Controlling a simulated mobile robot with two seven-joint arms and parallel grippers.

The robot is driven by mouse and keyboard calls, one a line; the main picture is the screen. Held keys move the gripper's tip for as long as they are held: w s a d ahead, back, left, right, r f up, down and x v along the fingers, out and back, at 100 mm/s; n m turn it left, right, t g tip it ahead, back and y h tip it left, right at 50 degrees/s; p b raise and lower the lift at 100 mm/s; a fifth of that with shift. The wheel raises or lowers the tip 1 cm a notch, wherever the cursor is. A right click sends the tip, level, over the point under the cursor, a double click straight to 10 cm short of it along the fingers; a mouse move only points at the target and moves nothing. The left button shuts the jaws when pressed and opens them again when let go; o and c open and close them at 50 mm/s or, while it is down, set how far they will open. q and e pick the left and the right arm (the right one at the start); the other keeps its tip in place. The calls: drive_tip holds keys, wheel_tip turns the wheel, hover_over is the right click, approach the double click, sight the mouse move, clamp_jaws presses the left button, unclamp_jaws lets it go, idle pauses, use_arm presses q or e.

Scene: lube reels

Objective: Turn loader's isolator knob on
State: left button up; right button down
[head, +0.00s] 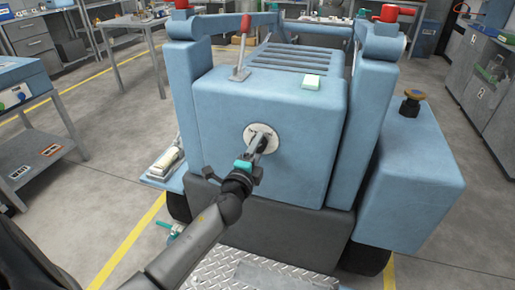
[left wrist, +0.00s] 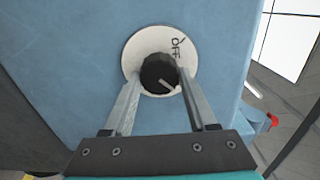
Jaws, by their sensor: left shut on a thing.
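The blue loader (head: 320,150) stands in front of me. A round white plate (head: 250,131) is on its rear face, and it also shows in the left wrist view (left wrist: 134,52). The black isolator knob (left wrist: 158,72) sits at the plate's centre. A light pointer line on the knob slants toward the lower right. Handwritten "OFF" is on the plate's upper right in the left wrist view. My left gripper (head: 261,142) is shut on the knob, with one finger on each side. In the head view the gripper mostly hides the knob. My right gripper is not in view.
A blue side box with a dark knob (head: 411,101) is at right. A cart (head: 40,150) stands at left. A tread plate (head: 215,268) lies below the loader's rear.

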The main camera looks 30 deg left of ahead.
use_arm(q)
drive_tip(key=o, duration=1.4)
drive_tip(key=shift+c, duration=0.2)
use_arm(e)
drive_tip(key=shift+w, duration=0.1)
use_arm(q)
drive_tip(key=v, duration=1.5)
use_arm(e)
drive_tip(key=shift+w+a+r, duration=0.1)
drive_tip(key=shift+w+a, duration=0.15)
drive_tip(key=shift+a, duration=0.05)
use_arm(q)
drive_tip(key=shift+s, duration=0.15)
